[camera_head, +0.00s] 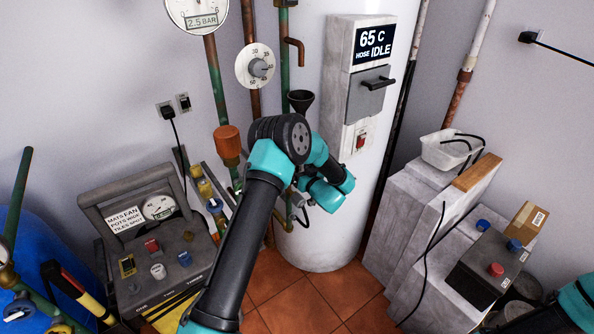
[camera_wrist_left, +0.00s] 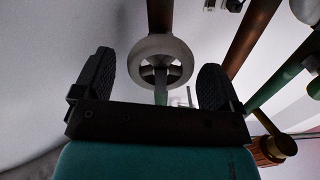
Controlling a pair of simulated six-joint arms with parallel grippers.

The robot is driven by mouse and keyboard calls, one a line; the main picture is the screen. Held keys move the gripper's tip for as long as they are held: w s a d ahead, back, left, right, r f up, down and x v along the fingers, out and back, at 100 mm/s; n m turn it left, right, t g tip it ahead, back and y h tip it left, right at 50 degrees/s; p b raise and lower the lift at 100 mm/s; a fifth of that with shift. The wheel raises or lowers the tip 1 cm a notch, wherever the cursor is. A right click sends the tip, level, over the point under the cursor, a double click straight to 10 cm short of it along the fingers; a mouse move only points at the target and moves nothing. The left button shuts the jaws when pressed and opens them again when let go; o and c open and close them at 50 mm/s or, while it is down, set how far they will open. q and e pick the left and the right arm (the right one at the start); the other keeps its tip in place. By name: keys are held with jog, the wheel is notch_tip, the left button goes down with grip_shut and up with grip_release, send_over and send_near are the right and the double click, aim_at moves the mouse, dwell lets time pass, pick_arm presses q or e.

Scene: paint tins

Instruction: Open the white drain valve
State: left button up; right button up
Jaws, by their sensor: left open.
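A white round handwheel (camera_wrist_left: 160,43) with a spoked centre shows in the left wrist view, which I take for the drain valve. It lies between the two black fingers of my open left gripper (camera_wrist_left: 155,78), with a visible gap on each side. How deep the wheel sits between the fingers I cannot tell. In the head view my left arm reaches to the pipes in front of the white tank (camera_head: 330,250), and its wrist hides the wheel there. Part of my right arm shows at the lower right corner; its gripper is not in view.
A brown pipe and green pipes pass close to the left gripper, with a brass fitting (camera_wrist_left: 278,148) at the right. A grey control box (camera_head: 160,245) stands left of the arm. Concrete blocks with a white tub (camera_head: 450,150) stand right. Tiled floor (camera_head: 300,305) is clear between.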

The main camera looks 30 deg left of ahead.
pick_arm(q)
jog(key=shift+w+a, duration=0.2)
jog(key=shift+a, duration=0.25)
jog(key=c, duration=0.9)
